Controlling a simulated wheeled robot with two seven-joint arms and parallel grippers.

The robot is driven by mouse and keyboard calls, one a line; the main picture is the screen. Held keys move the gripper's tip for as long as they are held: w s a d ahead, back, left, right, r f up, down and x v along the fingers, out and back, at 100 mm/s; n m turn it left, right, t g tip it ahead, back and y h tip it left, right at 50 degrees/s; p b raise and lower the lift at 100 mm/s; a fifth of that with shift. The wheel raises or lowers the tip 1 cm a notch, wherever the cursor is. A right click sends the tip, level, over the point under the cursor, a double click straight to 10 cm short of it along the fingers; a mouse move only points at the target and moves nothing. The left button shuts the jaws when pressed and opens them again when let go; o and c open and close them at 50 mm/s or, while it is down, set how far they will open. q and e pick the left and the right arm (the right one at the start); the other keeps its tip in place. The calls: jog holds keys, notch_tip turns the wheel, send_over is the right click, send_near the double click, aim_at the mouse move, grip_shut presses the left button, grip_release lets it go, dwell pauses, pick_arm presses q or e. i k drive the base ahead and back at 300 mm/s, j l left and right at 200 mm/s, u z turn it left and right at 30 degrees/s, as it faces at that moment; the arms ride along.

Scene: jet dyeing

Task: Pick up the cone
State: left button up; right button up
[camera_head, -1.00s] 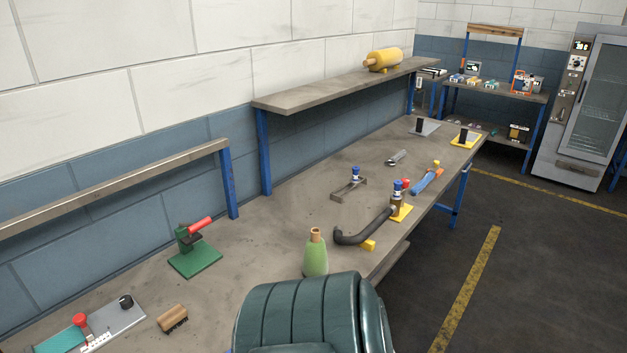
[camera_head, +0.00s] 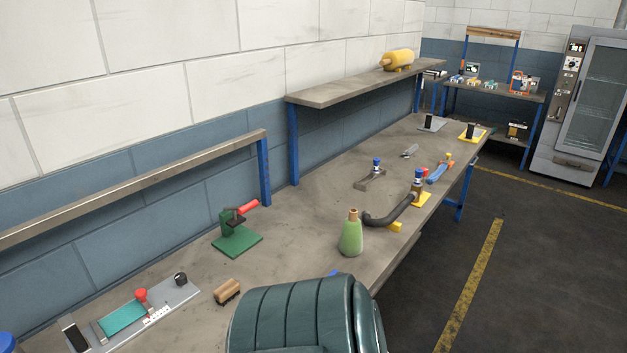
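The cone (camera_head: 351,236) is light green with a brown tip. It stands upright on the grey workbench (camera_head: 310,205), near its front edge and left of a black curved hose. Neither of my grippers shows in the head view.
A dark green padded chair back (camera_head: 300,318) stands in front of the bench, close below the cone. The black hose (camera_head: 390,214) lies right of the cone. A green press with a red handle (camera_head: 237,234), a brush (camera_head: 227,291) and a control panel (camera_head: 150,312) are to the left. Floor is free at right.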

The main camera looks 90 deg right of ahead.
aim_at(350, 244)
jog(key=i+j, duration=0.1)
jog(key=z, duration=3.05)
